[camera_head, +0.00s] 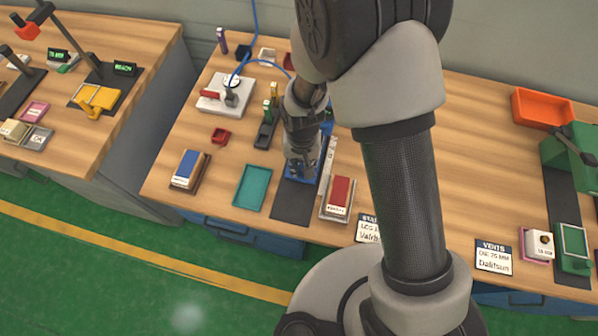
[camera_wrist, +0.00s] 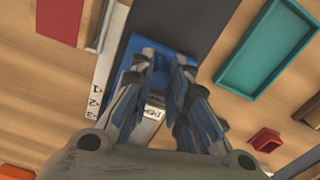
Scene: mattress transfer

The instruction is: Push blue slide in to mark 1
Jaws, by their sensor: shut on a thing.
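The blue slide (camera_head: 293,172) sits on a dark grey track (camera_head: 292,207) on the bench, mostly hidden under my gripper in the head view. My gripper (camera_head: 300,174) points down at it. In the wrist view, the fingers (camera_wrist: 164,62) are closed around a small blue raised part of the blue slide (camera_wrist: 133,58). A white strip with dark markings (camera_wrist: 108,62) runs along the slide's side; it also shows in the head view (camera_head: 327,160). The far part of the slide is hidden by my fingers.
A teal tray (camera_head: 252,188) lies left of the track, bare inside. A red-topped block (camera_head: 340,191) stands close on the right. A blue-topped block (camera_head: 187,167) and a small red bin (camera_head: 220,136) are further left. The near end of the track is clear.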

